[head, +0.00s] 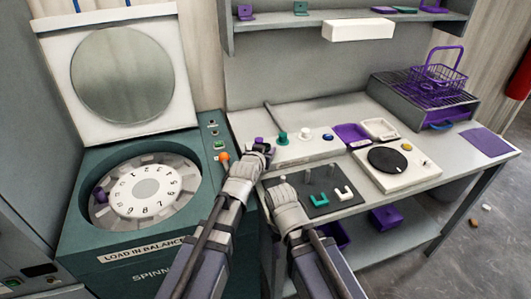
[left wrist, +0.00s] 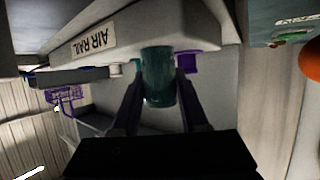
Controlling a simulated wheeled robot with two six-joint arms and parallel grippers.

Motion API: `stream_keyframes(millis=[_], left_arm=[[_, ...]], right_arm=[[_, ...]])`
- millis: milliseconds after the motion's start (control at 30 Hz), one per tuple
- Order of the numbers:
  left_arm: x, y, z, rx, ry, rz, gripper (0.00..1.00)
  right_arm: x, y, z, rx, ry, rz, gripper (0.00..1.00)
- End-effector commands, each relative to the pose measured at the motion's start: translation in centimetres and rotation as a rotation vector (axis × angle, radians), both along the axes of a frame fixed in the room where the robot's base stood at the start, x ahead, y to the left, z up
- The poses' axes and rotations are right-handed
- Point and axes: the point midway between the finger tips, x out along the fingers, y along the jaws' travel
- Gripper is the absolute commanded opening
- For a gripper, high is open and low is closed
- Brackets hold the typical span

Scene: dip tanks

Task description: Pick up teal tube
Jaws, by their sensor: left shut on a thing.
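The teal tube (left wrist: 157,75) stands between the two fingers of my left gripper (left wrist: 158,98) in the left wrist view, and the fingers are shut on it. It is in front of the pale rail marked AIR RAIL (left wrist: 95,42); I cannot tell whether it still touches the rail. In the head view my left gripper (head: 263,149) is at the rail's left front end and hides the tube. My right gripper (head: 281,180) is at the left edge of the dark peg plate; its fingers are too unclear to judge.
A purple piece (head: 259,140), a teal piece (head: 282,138), a white one (head: 303,132) and a blue one (head: 327,136) line the rail. The spinner (head: 146,198) stands left, its orange knob (head: 224,156) close to my left gripper. A black disc device (head: 387,160) stands right.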

Motion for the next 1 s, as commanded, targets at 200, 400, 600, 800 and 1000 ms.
stream_keyframes(millis=[200, 400, 600, 800, 1000], left_arm=[[0.0, 0.0, 0.2, 0.0, 0.0, 0.0, 0.0], [0.0, 0.0, 1.6, 0.0, 0.0, 0.0, 0.0], [0.0, 0.0, 4.3, 0.0, 0.0, 0.0, 0.0], [0.0, 0.0, 7.6, 0.0, 0.0, 0.0, 0.0], [0.0, 0.0, 9.8, 0.0, 0.0, 0.0, 0.0]], right_arm=[[0.0, 0.0, 0.2, 0.0, 0.0, 0.0, 0.5], [0.0, 0.0, 1.6, 0.0, 0.0, 0.0, 0.5], [0.0, 0.0, 4.3, 0.0, 0.0, 0.0, 0.5], [0.0, 0.0, 7.5, 0.0, 0.0, 0.0, 0.5], [0.0, 0.0, 9.8, 0.0, 0.0, 0.0, 0.5]])
